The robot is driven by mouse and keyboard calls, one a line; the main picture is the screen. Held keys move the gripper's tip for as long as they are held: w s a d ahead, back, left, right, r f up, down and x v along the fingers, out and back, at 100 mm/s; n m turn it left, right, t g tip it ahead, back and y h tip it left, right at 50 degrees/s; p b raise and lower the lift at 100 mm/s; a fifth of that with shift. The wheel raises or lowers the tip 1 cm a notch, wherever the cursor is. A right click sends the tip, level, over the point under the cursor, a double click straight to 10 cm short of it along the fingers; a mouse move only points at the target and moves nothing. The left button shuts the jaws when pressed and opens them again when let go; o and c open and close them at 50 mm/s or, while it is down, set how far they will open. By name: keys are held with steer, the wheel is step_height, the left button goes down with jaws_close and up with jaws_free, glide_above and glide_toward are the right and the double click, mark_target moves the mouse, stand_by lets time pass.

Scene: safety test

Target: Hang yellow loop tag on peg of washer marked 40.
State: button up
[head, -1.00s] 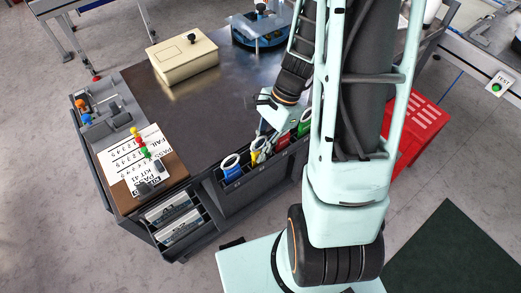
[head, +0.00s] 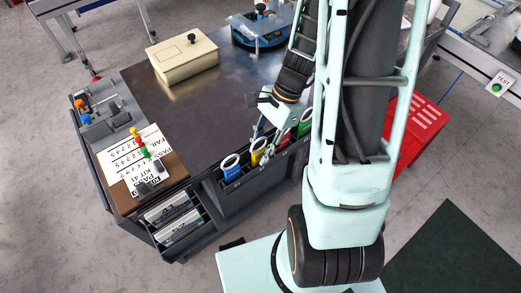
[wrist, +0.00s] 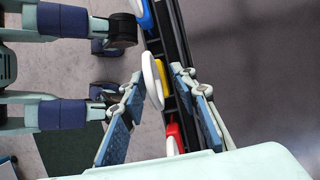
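The yellow tag (head: 258,150) stands in a dark rack on the cart's front side, between a blue tag and a green tag. Its yellow body also shows in the wrist view (wrist: 161,78), with a white loop (wrist: 151,82) at its top. My gripper (head: 264,144) is over the rack at the yellow tag. In the wrist view my gripper (wrist: 162,78) is open, with one finger on each side of the white loop. No grip on the loop shows. I cannot make out a washer marked 40 or its peg in either view.
A blue tag (head: 231,168) and a green tag (head: 304,124) stand in the same rack. A red tag shows in the wrist view (wrist: 173,134). The dark cart top (head: 205,105) is largely clear. A cream box (head: 183,63) and printed sheet (head: 128,157) lie on it.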

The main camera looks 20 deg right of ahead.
steer(key=s+a+p+v, duration=0.1)
steer(key=p+v, duration=0.1)
steer(key=v, duration=0.8)
steer(key=shift+w+r, duration=0.25)
steer(key=shift+r, duration=0.05)
